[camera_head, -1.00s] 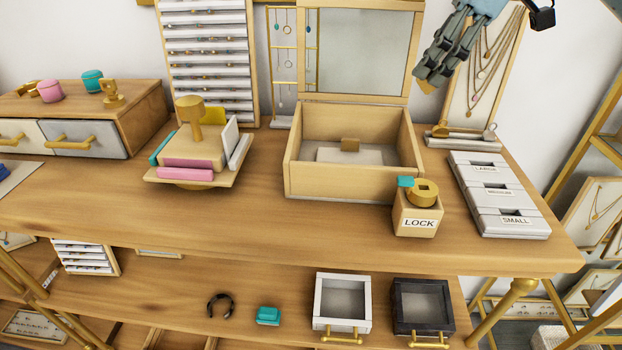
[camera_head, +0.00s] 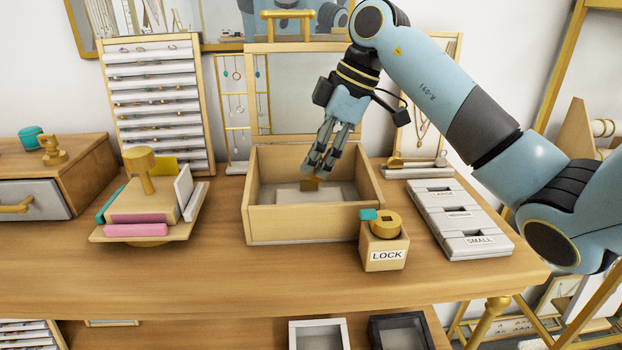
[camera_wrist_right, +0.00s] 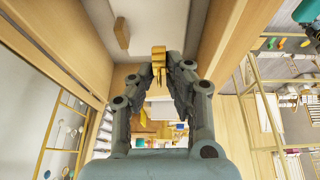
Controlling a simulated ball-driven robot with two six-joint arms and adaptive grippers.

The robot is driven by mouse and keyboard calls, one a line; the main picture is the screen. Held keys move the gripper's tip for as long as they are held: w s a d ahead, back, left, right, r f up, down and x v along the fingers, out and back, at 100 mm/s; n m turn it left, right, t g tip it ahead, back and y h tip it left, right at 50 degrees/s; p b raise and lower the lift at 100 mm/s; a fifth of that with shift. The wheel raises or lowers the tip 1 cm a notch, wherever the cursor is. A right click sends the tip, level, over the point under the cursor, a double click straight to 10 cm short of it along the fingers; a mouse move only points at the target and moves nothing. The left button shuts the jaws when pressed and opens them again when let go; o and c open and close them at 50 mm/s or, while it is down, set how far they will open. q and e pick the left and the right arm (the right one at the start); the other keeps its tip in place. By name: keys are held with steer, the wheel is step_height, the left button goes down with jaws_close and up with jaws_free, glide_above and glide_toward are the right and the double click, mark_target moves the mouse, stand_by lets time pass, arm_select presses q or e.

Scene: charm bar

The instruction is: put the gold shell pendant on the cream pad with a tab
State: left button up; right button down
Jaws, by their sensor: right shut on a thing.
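My right gripper (camera_head: 316,170) reaches down into the open wooden box (camera_head: 300,222). It is shut on the gold shell pendant (camera_wrist_right: 158,58), which shows between the fingertips in the right wrist view. The cream pad (camera_head: 330,196) lies flat on the box floor, mostly behind the box's front wall and the fingers. Its brown tab (camera_wrist_right: 121,33) stands to the left of the pendant in the right wrist view. In the head view a small brown piece shows at the fingertips; I cannot tell whether it is tab or pendant. My left gripper is not in view.
A wooden block marked LOCK (camera_head: 385,250) stands at the box's front right corner. A grey tray with size labels (camera_head: 460,218) lies to the right. The table front is clear.

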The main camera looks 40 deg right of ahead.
mark_target(312, 181)
steer(key=shift+w+a+f, duration=0.4)
steer(key=shift+a+f, duration=0.05)
steer(key=shift+f, duration=1.95)
steer(key=c, duration=1.3)
jaws_free()
steer(key=shift+f, duration=0.1)
steer(key=v, duration=1.2)
steer(key=shift+r, duration=0.2)
